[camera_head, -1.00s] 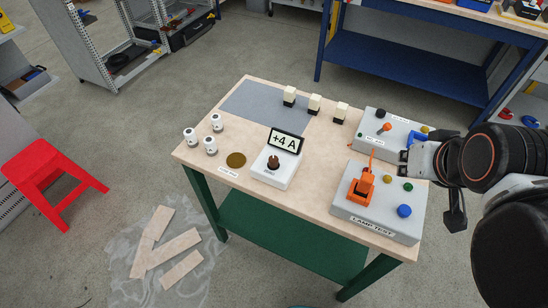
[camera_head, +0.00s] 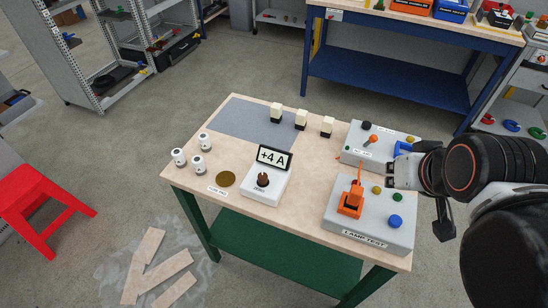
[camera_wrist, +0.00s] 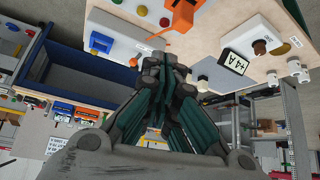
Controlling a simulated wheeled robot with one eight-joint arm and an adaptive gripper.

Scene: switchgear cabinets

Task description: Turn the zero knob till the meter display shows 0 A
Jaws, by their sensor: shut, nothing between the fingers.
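The meter display (camera_head: 275,158) stands on the back of a white box (camera_head: 262,194) and reads "+4 A". The brown zero knob (camera_head: 263,180) sits on top of that box, in front of the display. In the wrist view the display (camera_wrist: 234,62) and the knob (camera_wrist: 260,46) show at the upper right. My gripper (camera_head: 390,175) is at the right side of the table, beside the grey control boxes, well apart from the knob. In the wrist view my gripper's fingers (camera_wrist: 165,65) are together with nothing between them.
A lamp test box (camera_head: 368,228) with an orange lever (camera_head: 353,199) lies between my gripper and the meter. Another grey box (camera_head: 366,158) is behind it. White cylinders (camera_head: 198,164), a brown disc (camera_head: 226,179) and cream blocks (camera_head: 301,120) stand on the table.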

